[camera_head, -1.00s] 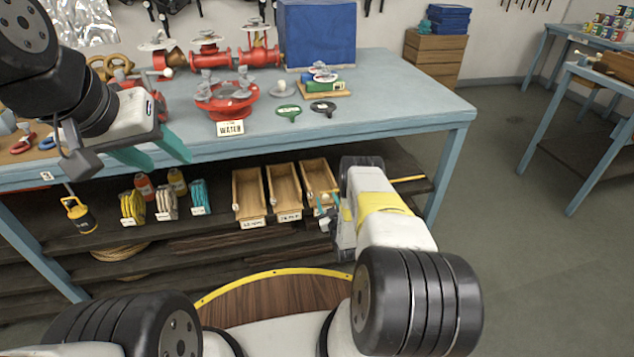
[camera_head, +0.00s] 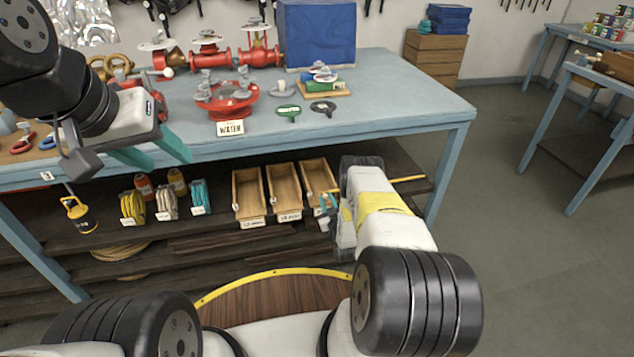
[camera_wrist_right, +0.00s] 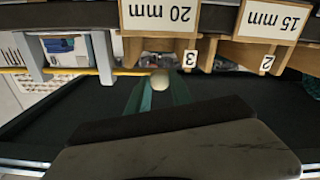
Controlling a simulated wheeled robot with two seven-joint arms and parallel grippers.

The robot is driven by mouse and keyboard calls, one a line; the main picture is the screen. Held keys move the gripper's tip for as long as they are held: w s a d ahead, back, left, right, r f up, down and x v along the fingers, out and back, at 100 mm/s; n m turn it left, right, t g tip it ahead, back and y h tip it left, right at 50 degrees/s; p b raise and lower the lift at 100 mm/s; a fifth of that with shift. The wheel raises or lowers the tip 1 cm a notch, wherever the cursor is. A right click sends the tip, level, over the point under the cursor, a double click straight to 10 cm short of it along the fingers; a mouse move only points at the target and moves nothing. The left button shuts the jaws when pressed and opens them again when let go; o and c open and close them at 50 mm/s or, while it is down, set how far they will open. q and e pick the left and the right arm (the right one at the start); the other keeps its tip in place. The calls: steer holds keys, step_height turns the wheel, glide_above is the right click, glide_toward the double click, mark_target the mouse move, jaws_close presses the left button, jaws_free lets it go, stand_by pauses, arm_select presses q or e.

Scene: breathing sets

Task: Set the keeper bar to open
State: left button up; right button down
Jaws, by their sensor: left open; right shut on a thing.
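The yellow keeper bar (camera_head: 408,179) shows under the bench, to the right of my right wrist. In the right wrist view the bar (camera_wrist_right: 75,71) passes through two grey brackets (camera_wrist_right: 104,57) and ends at a pale round knob (camera_wrist_right: 160,80). The knob is between the teal fingers of my right gripper (camera_wrist_right: 158,95), which is shut on it in front of the bin labelled 20 mm (camera_wrist_right: 160,18). In the head view my wrist hides part of the bar. My left gripper (camera_head: 155,150) is open and empty over the bench's front edge.
Three wooden bins (camera_head: 284,190) stand on the shelf under the blue bench (camera_head: 400,120). Red valves (camera_head: 228,95) stand on the bench top.

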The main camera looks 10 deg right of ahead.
steer(key=shift+d, duration=0.1)
stand_by(0.8)
steer(key=d, duration=0.4)
steer(key=shift+d, duration=0.35)
steer(key=c, duration=1.1)
jaws_free()
steer(key=shift+c, duration=0.2)
steer(key=s, duration=0.7)
steer(key=shift+s, duration=0.35)
